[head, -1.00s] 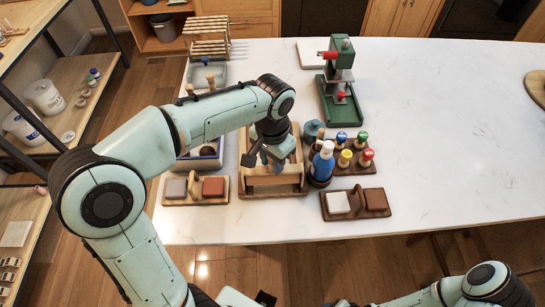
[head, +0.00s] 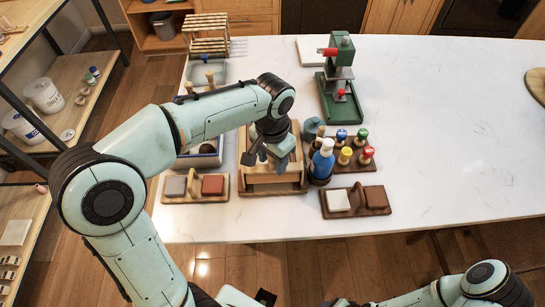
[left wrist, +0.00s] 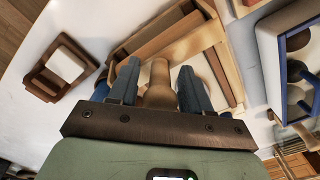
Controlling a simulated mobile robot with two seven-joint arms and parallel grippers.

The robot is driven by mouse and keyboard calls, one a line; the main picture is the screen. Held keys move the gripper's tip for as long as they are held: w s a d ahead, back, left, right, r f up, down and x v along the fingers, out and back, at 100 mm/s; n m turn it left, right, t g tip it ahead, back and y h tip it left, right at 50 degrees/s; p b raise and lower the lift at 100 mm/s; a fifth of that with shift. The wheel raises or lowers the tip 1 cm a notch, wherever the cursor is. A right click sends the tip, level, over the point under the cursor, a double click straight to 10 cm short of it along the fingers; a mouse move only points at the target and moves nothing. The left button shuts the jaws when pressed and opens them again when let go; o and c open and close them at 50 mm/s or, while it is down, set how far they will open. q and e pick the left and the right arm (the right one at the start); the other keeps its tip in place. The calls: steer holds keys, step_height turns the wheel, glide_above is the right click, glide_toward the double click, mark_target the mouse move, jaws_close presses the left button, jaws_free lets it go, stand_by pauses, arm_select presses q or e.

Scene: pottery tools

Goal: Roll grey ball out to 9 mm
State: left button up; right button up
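My left gripper (head: 268,152) is low over a light wooden tray (head: 290,187) with raised sides, near the table's front edge. In the left wrist view its two blue-grey fingers (left wrist: 158,82) point toward the tray. A rounded wooden piece (left wrist: 158,80) lies between them; I cannot tell whether they grip it or stand apart from it. I cannot make out a grey ball; the gripper hides part of the tray. My right gripper is out of view.
A second holder with a white block (head: 337,200) is at front right. A green press (head: 342,95) stands behind. The table's right side is mostly clear.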

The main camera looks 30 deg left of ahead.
arm_select(q)
steer(key=shift+o, duration=0.2)
step_height(320, 180, up, 13)
steer(key=p, duration=0.2)
steer(key=shift+r, duration=0.2)
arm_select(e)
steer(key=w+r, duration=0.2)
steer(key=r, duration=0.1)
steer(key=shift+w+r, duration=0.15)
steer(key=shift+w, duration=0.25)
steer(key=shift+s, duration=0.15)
